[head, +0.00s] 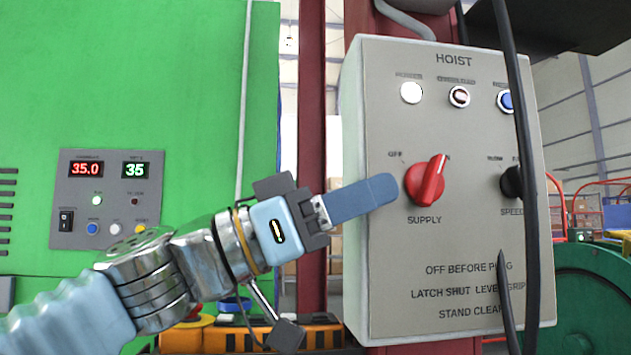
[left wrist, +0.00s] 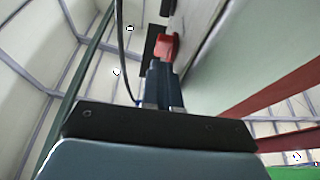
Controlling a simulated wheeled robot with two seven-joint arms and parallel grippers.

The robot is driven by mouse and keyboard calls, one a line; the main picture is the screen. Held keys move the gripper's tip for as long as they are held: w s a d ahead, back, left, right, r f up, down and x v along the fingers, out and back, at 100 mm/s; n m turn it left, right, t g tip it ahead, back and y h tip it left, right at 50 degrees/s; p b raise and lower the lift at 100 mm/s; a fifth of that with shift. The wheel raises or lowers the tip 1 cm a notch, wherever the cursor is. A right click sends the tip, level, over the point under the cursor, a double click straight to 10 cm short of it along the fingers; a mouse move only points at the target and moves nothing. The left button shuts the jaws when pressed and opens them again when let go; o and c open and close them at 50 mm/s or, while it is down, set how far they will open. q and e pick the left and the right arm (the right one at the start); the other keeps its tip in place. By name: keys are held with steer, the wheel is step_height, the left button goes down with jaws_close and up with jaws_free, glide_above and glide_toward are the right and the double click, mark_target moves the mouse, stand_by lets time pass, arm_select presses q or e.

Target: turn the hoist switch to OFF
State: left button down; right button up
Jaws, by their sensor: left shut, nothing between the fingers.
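The grey hoist box (head: 455,240) fills the right half of the head view. Its red supply switch (head: 427,181) has a handle tilted up to the right, towards the ON side and away from the OFF mark. My left gripper (head: 385,190) is shut and empty, its blue fingertips just left of the red switch. I cannot tell whether they touch it. In the left wrist view the red switch (left wrist: 167,45) shows just beyond the fingertips (left wrist: 162,72). My right gripper is not in view.
A black speed knob (head: 511,182) sits right of the switch. A black cable (head: 522,120) hangs in front of the box's right side. A green cabinet with a small display panel (head: 105,199) stands at the left. A dark red post (head: 312,90) stands beside the box.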

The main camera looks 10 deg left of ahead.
mark_target(406, 230)
arm_select(q)
steer(key=shift+w+d+f, duration=0.15)
steer(key=shift+d+f, duration=0.1)
steer(key=shift+d, duration=0.2)
steer(key=shift+w+d+f, duration=0.15)
steer(key=shift+d+f, duration=0.05)
steer(key=shift+d, duration=0.25)
steer(key=shift+f+b, duration=0.25)
steer(key=shift+b, duration=0.3)
steer(key=shift+d+f+b, duration=0.15)
steer(key=shift+f+b, duration=0.05)
steer(key=shift+b, duration=0.35)
steer(key=shift+w+d+f+b, duration=0.15)
steer(key=shift+d+f+b, duration=0.15)
steer(key=shift+b, duration=0.7)
steer(key=shift+f, duration=0.1)
steer(key=shift+w+d+f+b, duration=0.15)
steer(key=shift+d+f+b, duration=0.25)
steer(key=shift+b, duration=0.85)
steer(key=shift+r, duration=0.1)
